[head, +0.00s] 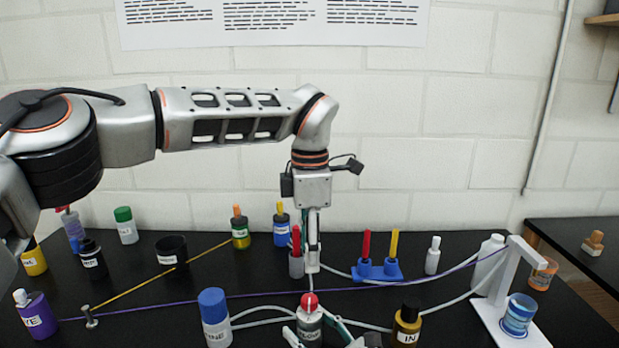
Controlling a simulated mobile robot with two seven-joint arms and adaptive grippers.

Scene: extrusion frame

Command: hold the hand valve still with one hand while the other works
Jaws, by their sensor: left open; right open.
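I cannot clearly identify the hand valve. A small red-topped, labelled body (309,318) stands at the bottom centre, with pale tubes near it on both sides. My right gripper (320,338) is at the bottom edge, open around or just in front of this body; the picture edge cuts it off, and contact cannot be told. My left gripper (313,262) points down behind the red-topped body, open and seen edge-on. It is just right of a grey holder (296,265) with a red stick. Nothing shows held in it.
A blue block (378,270) with red and yellow uprights stands right of centre. A blue-capped bottle (214,318) and a dark bottle (407,325) flank the front. A purple cord (230,295) crosses to a white stand (505,290). Several bottles stand at the left.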

